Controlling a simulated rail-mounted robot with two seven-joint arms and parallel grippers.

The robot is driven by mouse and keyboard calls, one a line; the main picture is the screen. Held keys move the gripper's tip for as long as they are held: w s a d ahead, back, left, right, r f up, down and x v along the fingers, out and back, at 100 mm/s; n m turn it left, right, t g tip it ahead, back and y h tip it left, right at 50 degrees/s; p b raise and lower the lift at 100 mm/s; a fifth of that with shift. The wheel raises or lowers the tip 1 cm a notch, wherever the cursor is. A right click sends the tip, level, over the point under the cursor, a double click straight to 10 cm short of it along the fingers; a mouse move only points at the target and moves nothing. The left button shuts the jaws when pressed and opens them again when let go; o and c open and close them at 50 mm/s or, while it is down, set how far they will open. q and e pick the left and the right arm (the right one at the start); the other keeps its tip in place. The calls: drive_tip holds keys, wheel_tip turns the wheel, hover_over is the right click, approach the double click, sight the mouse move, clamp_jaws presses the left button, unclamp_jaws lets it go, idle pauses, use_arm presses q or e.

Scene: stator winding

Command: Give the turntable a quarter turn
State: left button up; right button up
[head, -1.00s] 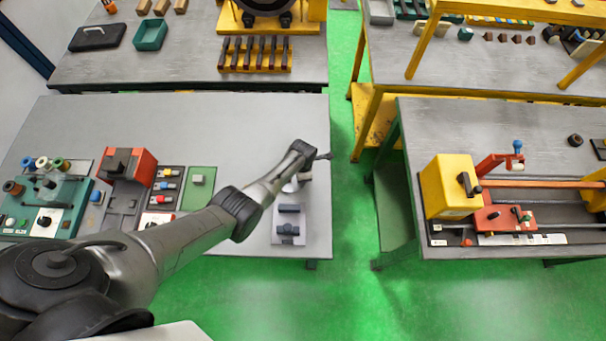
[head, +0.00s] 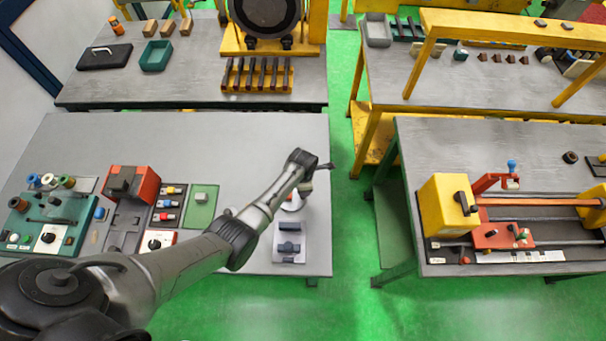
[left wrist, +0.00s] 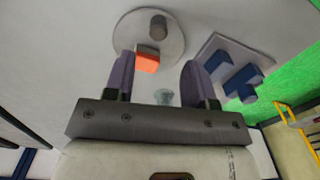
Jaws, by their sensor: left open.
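The turntable is a pale round disc (left wrist: 122,36) with a grey post (left wrist: 158,27) and an orange block (left wrist: 147,60) on it, in the left wrist view. In the head view only a small part of the disc (head: 291,204) shows beneath my left wrist, near the right edge of the grey table. My left gripper (left wrist: 160,76) is open, with its two fingers on either side of the near part of the disc in the picture. The orange block lies just beyond the left finger. I cannot tell whether a finger touches it. My right gripper is not in view.
A light plate with dark blue blocks (left wrist: 228,68) stands beside the disc; it also shows in the head view (head: 289,246). Winding equipment (head: 68,222) and a red-and-grey unit (head: 133,188) fill the table's left part. The grey table's back (head: 190,135) is clear.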

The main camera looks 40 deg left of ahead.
use_arm(q)
wheel_tip(320, 180, up, 7)
idle(0.4)
idle(0.4)
drive_tip(key=shift+r, duration=0.1)
